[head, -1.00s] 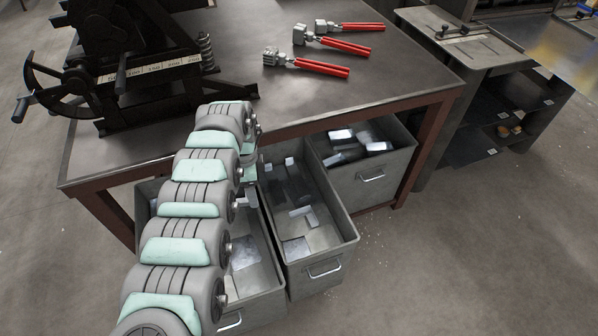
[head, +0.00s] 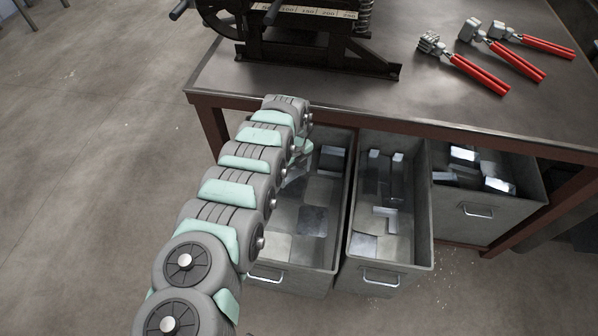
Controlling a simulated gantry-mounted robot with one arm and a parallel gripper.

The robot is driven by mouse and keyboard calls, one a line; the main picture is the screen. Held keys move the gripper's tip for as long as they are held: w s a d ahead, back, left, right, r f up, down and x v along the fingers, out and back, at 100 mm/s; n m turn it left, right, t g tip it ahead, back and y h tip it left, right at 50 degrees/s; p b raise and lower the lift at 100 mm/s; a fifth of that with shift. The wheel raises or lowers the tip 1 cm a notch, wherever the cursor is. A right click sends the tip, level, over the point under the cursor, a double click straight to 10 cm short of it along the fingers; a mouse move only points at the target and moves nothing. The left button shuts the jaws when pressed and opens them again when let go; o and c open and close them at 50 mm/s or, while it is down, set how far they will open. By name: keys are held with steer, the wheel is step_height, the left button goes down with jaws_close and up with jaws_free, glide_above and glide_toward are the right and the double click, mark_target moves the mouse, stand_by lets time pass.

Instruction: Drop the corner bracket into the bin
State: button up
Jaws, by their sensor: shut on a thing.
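My arm reaches from the lower left toward the table's front edge. My gripper (head: 299,157) hangs at its far end, above the left bin (head: 343,225), mostly hidden behind my own arm links. It is shut on a piece of grey metal, taken to be the corner bracket (head: 293,178), whose outline is barely visible. Three open grey metal bins stand under the table. The left bin holds flat metal sheets and some pieces at its back. The middle bin (head: 425,240) holds long pieces, flat sheets and an L-shaped piece. The right bin (head: 462,225) holds shiny blocks.
The table (head: 400,105) overhangs the backs of the bins; its front edge is close to my arm's end. A black machine (head: 320,45) stands on it. Three red-handled tools (head: 480,75) lie at the right. The floor (head: 90,180) at the left is clear.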

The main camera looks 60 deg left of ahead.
mark_target(295, 178)
step_height(295, 178, down, 5)
steer(key=b, duration=0.4)
steer(key=shift+d, duration=0.15)
steer(key=o, duration=1.3)
steer(key=shift+r, duration=0.1)
